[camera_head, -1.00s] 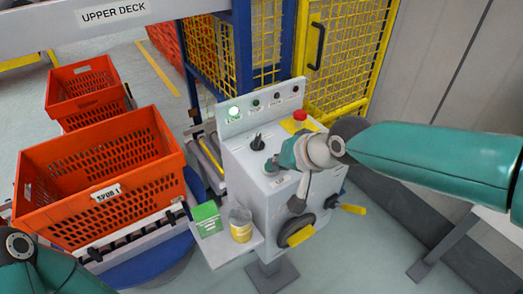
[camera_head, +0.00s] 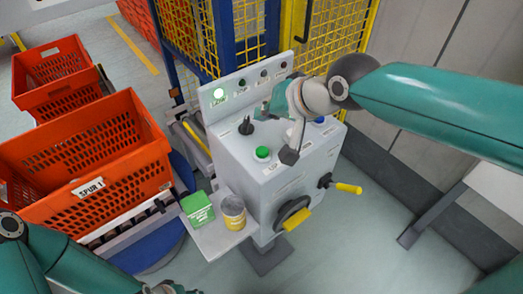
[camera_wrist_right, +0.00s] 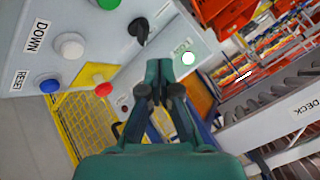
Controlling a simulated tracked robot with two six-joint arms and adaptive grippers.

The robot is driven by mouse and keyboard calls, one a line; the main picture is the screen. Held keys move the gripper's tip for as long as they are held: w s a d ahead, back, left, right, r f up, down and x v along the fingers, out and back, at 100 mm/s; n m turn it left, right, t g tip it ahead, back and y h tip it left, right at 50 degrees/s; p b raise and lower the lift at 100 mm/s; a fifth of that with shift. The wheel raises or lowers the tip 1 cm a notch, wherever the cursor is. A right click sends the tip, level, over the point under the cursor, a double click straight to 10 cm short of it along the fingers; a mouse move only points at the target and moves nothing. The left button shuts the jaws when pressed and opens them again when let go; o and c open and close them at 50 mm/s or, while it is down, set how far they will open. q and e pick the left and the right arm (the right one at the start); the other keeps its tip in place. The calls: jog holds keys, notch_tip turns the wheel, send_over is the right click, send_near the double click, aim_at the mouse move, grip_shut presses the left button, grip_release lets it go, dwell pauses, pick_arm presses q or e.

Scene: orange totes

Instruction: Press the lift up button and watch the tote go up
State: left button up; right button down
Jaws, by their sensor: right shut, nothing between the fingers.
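The green button (camera_head: 263,153) on top of the grey control box (camera_head: 240,172) is uncovered; its label seems to end in "UP" but is hard to read. My right gripper (camera_head: 268,108) is shut and empty, above the back part of the box top and apart from the green button. In the right wrist view its closed fingertips (camera_wrist_right: 158,72) point toward the lamp panel, with the green button (camera_wrist_right: 109,3) at the top edge. The orange tote (camera_head: 120,130) near the "SPUR 1" label stands level on the conveyor. Only part of my left arm shows; its fingers are out of frame.
The lamp panel has a lit lamp (camera_head: 219,95). A black selector (camera_head: 246,126) stands on the box. The wrist view shows a white DOWN button (camera_wrist_right: 68,46), blue RESET button (camera_wrist_right: 49,86) and red button (camera_wrist_right: 103,89). A green carton (camera_head: 198,207) and yellow tin (camera_head: 233,210) sit on the side shelf.

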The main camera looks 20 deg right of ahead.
aim_at(264, 152)
notch_tip(264, 152, down, 7)
jog(key=b, duration=0.5)
jog(key=shift+f+b, duration=0.5)
jog(key=shift+b, duration=0.05)
dwell(0.8)
jog(key=shift+f+b, duration=0.3)
jog(key=shift+b, duration=0.1)
